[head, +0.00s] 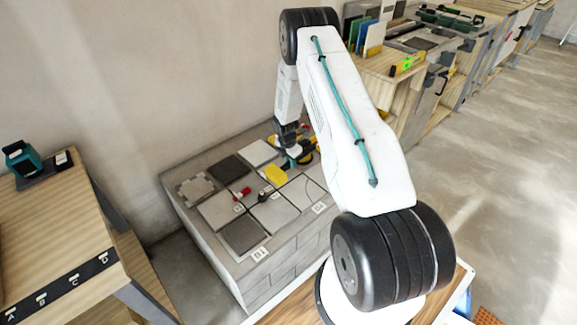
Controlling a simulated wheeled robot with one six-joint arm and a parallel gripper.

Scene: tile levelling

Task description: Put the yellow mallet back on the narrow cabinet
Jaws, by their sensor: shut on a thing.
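A yellow mallet (275,174) is low over the tiled block, its yellow head near the middle of the tiles. My gripper (291,163) comes down from above at the far side of the tiles and is shut on the mallet. The grip itself is small and partly hidden by my arm. I cannot tell whether the mallet touches the tiles. A wooden cabinet (378,73) stands behind my arm, with upright coloured boards and a yellow level on top. I cannot tell for sure that it is the narrow cabinet.
The grey block (213,247) carries light and dark tiles, with small red pieces (241,194) between them. A wooden bench (50,238) at left, marked A to D, holds a teal device (23,158). More cabinets and tools line the wall at upper right. The floor (500,150) at right is clear.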

